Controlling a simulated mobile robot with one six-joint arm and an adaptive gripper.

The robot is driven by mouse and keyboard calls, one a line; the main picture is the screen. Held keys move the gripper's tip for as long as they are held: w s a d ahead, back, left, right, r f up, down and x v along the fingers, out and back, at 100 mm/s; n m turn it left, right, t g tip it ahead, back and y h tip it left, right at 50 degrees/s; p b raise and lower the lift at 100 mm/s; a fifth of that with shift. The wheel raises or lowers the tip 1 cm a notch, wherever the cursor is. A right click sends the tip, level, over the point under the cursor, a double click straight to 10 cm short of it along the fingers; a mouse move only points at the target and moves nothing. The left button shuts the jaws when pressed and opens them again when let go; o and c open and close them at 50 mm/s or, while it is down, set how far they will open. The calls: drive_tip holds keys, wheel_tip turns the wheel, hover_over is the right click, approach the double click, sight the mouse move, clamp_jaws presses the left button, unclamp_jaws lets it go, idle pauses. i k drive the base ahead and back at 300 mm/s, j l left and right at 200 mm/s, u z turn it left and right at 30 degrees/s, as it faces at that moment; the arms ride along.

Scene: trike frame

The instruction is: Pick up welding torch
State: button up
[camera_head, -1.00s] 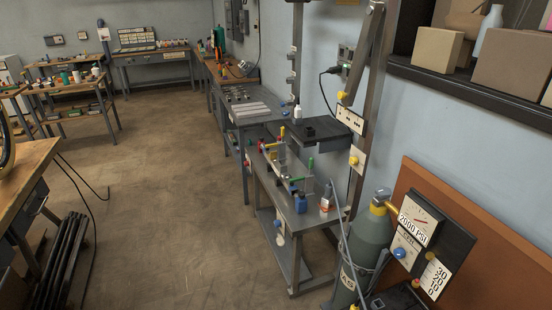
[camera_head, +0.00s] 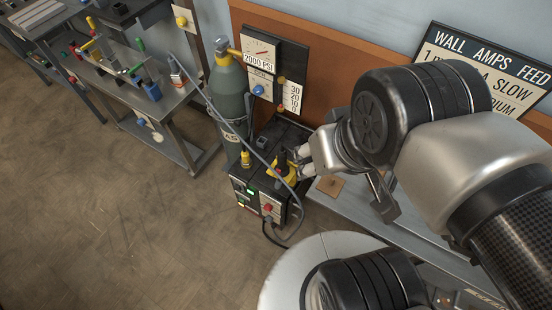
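A yellow and dark piece (camera_head: 284,174), which looks like the welding torch or its holder, is at the top front of the black welding machine (camera_head: 243,184). A grey cable or hose runs past it. My arm reaches in from the right, and my gripper (camera_head: 299,160) is at the right side of the yellow piece, touching it or very close. The fingers are small and partly hidden by my wrist, so I cannot tell whether they are open or shut on it.
A grey-green gas cylinder (camera_head: 229,98) with a gauge panel (camera_head: 262,62) stands just left of the machine. A metal workbench (camera_head: 352,200) is to the right. A steel cart (camera_head: 125,72) stands at upper left. The floor at left is clear.

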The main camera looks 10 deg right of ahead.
sight(282, 164)
drive_tip(key=k+j+u, duration=0.1)
drive_tip(key=k, duration=0.35)
drive_tip(key=k+j, duration=0.3)
drive_tip(key=k+j+u, duration=0.15)
drive_tip(key=k, duration=0.4)
